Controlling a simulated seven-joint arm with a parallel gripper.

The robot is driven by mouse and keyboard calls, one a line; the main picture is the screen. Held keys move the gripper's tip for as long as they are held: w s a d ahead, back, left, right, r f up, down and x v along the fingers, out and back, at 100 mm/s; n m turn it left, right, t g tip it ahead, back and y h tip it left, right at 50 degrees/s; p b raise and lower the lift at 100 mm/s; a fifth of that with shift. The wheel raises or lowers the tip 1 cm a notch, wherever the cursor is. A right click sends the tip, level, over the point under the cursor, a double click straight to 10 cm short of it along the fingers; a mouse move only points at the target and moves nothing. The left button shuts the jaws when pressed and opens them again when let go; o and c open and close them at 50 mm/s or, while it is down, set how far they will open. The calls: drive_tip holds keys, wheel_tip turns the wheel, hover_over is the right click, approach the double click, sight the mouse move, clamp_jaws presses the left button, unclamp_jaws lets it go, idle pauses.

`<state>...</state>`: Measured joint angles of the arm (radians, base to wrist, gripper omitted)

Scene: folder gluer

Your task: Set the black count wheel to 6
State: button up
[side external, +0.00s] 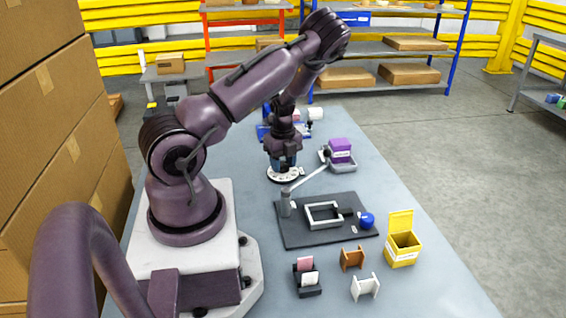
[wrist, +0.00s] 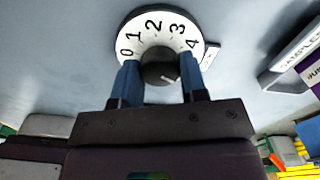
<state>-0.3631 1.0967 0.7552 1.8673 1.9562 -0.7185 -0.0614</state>
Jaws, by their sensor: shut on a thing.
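The black count wheel (wrist: 160,72) is a round knob at the middle of a white dial (wrist: 153,26). In the wrist view the numbers 0 to 4 show along the dial's far edge; the rest of the dial is hidden behind my gripper. A small pale mark shows on the wheel's near right part, away from the visible numbers. My gripper (wrist: 160,66) has its blue fingers on either side of the wheel and is shut on it. In the side view the white dial (side external: 286,178) lies on the bench, with my gripper (side external: 284,167) pointing straight down over it.
A dark mat (side external: 292,235) with a grey frame (side external: 323,214) and a blue knob (side external: 367,220) lies in front of the dial. A grey arm (side external: 310,182) and a purple box (side external: 340,147) stand close on the right. A yellow box (side external: 402,248) stands farther right.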

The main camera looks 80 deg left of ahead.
sight(283, 164)
drive_tip(key=shift+m, duration=0.8)
drive_tip(key=o, duration=0.9)
drive_tip(key=shift+r, duration=0.1)
wheel_tip(283, 164, up, 12)
drive_tip(key=shift+f, duration=0.1)
